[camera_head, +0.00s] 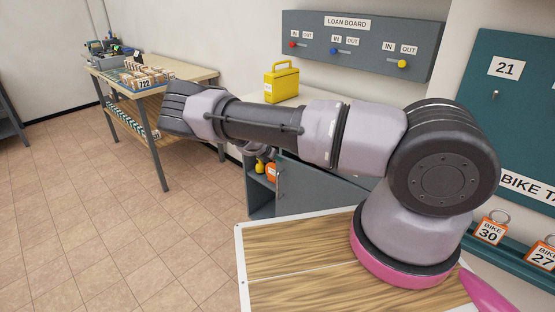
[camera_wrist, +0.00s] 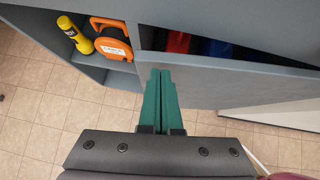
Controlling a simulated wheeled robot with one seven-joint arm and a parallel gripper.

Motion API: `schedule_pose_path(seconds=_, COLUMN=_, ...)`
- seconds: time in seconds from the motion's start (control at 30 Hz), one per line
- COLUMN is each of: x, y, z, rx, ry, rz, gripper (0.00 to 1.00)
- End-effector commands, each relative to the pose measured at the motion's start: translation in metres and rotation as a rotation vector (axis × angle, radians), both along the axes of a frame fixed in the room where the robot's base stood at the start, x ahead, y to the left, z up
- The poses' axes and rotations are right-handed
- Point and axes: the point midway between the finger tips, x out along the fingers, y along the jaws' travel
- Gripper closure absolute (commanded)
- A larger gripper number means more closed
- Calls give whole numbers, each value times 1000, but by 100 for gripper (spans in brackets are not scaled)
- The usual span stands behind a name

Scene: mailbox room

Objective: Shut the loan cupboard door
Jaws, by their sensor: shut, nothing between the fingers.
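The grey loan cupboard (camera_head: 262,208) stands behind the wooden surface in the head view, its left section open. Its grey door (camera_head: 310,187) stands ajar over the right section. In the wrist view the door (camera_wrist: 225,88) shows a gap along its top, with red and blue things behind it. My gripper (camera_wrist: 160,72) has its teal fingers shut and empty, with the tips at the door's left edge. I cannot tell whether they touch it. In the head view my arm hides part of the cupboard, and the fingers cannot be made out.
A yellow torch (camera_wrist: 75,35) and an orange reel (camera_wrist: 112,40) sit in the open left section. A yellow case (camera_head: 282,84) stands on the cupboard top. A wooden table (camera_head: 190,75) with trays stands at the back left. The tiled floor (camera_head: 100,220) at left is clear.

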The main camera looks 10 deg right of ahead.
Motion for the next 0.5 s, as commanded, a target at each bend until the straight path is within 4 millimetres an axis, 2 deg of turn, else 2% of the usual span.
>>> schedule_pose_path(seconds=0.37, x=2, y=-2, z=0, rx=0, ry=0, rz=0, gripper=100)
schedule_pose_path(seconds=0.5, x=11, y=-12, z=1, rx=0, ry=0, rz=-3, gripper=100)
